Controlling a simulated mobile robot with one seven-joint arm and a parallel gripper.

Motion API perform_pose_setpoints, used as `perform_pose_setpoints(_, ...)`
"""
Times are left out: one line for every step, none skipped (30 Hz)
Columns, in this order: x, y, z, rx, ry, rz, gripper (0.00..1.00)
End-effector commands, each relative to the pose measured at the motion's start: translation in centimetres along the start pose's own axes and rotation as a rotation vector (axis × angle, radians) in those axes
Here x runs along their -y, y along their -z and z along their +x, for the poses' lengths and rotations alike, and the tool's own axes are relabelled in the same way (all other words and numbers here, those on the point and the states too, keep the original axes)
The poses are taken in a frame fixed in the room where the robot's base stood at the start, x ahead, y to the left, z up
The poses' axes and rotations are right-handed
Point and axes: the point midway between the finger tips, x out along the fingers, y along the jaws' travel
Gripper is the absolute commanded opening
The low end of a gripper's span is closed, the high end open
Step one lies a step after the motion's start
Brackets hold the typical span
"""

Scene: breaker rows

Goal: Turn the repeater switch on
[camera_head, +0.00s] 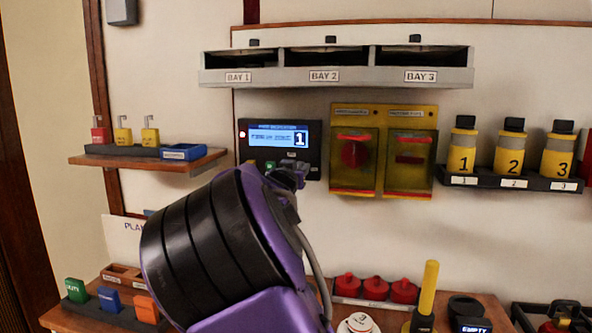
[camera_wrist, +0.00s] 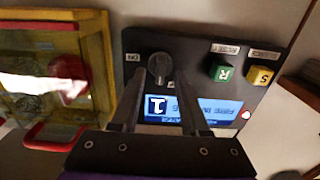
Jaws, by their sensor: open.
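The black panel (camera_head: 256,133) on the wall carries a lit blue display (camera_head: 276,137) showing a 1. In the wrist view the panel (camera_wrist: 205,55) appears upside down, with a dark round knob (camera_wrist: 160,66) beside an ON label; I take it for the repeater switch. My gripper (camera_wrist: 159,82) is open, with one finger on each side of the knob, close to its face. I cannot tell whether the fingers touch it. In the head view my gripper (camera_head: 287,174) covers the lower part of the panel, so the knob is hidden there.
A green button (camera_wrist: 222,73) and a yellow button (camera_wrist: 260,75) sit on the same panel. Yellow-framed covers (camera_head: 383,150) are right of it, and the bay shelf (camera_head: 337,77) is above. A padlock shelf (camera_head: 147,163) is left. Several numbered canisters (camera_head: 512,150) stand right.

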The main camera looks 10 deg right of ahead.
Motion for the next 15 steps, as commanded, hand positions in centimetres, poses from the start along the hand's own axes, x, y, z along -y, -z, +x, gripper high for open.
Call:
perform_pose_setpoints(0.01, 0.00, 0.00, 0.000, 0.000, 0.000, 0.45)
perform_pose_setpoints(0.01, 0.00, -0.01, 0.000, 0.000, 0.000, 0.45)
perform_pose_setpoints(0.01, 0.00, -0.01, 0.000, 0.000, 0.000, 0.45)
perform_pose_setpoints(0.01, -0.01, -0.02, 0.000, 0.000, 0.000, 0.45)
perform_pose_setpoints(0.01, -0.01, -0.02, 0.000, 0.000, 0.000, 0.43)
perform_pose_setpoints(0.00, -0.01, -0.02, 0.000, 0.000, 0.000, 0.36)
perform_pose_setpoints(0.00, -0.01, -0.03, 0.000, 0.000, 0.000, 0.31)
perform_pose_setpoints(0.00, -0.01, -0.03, 0.000, 0.000, 0.000, 0.25)
perform_pose_setpoints(0.00, -0.01, -0.03, 0.000, 0.000, 0.000, 0.18)
perform_pose_setpoints(0.00, -0.01, -0.03, 0.000, 0.000, 0.000, 0.13)
perform_pose_setpoints(0.00, 0.00, -0.03, 0.000, 0.000, 0.000, 0.07)
perform_pose_setpoints(-0.01, -0.01, -0.04, 0.000, 0.000, 0.000, 0.00)
perform_pose_setpoints(-0.01, -0.01, -0.04, 0.000, 0.000, 0.000, 0.00)
perform_pose_setpoints(-0.01, -0.01, -0.04, 0.000, 0.000, 0.000, 0.00)
perform_pose_setpoints(-0.01, -0.01, -0.04, 0.000, 0.000, 0.000, 0.00)
